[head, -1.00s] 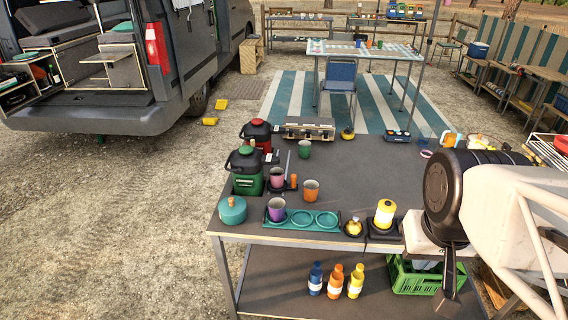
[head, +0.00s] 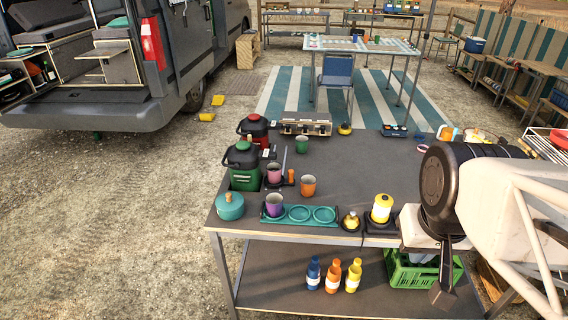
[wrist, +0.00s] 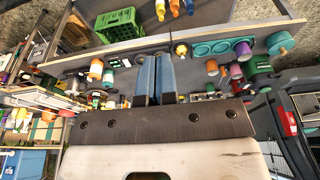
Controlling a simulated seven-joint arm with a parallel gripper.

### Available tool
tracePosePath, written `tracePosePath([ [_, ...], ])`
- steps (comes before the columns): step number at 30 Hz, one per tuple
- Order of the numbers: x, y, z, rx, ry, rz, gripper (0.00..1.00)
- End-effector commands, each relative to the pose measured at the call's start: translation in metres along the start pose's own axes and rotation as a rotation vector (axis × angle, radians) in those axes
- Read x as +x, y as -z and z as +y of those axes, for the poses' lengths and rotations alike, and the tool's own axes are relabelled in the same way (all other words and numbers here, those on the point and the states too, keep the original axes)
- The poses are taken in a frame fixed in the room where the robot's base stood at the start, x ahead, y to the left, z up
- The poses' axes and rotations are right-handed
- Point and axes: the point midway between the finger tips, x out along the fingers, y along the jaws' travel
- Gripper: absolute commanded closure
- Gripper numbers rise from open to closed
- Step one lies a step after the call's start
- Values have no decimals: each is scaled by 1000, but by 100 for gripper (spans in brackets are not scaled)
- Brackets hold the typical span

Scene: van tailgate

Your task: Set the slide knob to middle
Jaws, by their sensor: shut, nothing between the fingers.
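I cannot make out the slide knob for certain. A white panel (head: 413,226) at the table's front right in the head view is partly covered by my dark wrist. A small dark panel with white marks (wrist: 119,62) shows left of my fingers in the wrist view, too small to read. My gripper (head: 443,290) hangs at the front right of the table in the head view. Its two blue-grey fingers show together in the wrist view (wrist: 156,62), shut and empty. I see no contact with anything.
The dark table (head: 350,170) carries a yellow lantern (head: 381,208), a teal tray (head: 310,223), an orange cup (head: 308,186), a pink cup (head: 274,174) and a green jug (head: 243,168). A green crate (head: 405,274) and several bottles stand on the shelf below. The table's middle is clear.

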Motion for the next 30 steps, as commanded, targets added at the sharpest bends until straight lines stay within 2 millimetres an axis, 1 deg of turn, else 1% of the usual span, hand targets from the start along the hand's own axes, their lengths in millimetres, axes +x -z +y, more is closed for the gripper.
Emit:
tracePosePath([
  [1,0,0,0,0,0,0,97],
  [5,0,2,0,2,1,-1,77],
  [9,-1,9,-2,16,6,-6,56],
  [10,-1,11,-2,22,8,-8,51],
  [11,-1,14,-3,27,10,-10,49],
  [14,0,27,-6,53,19,-20,49],
  [17,0,43,-10,85,31,-33,49],
  [23,3,81,-21,165,55,-63,49],
  [30,12,128,-34,261,81,-102,49],
])
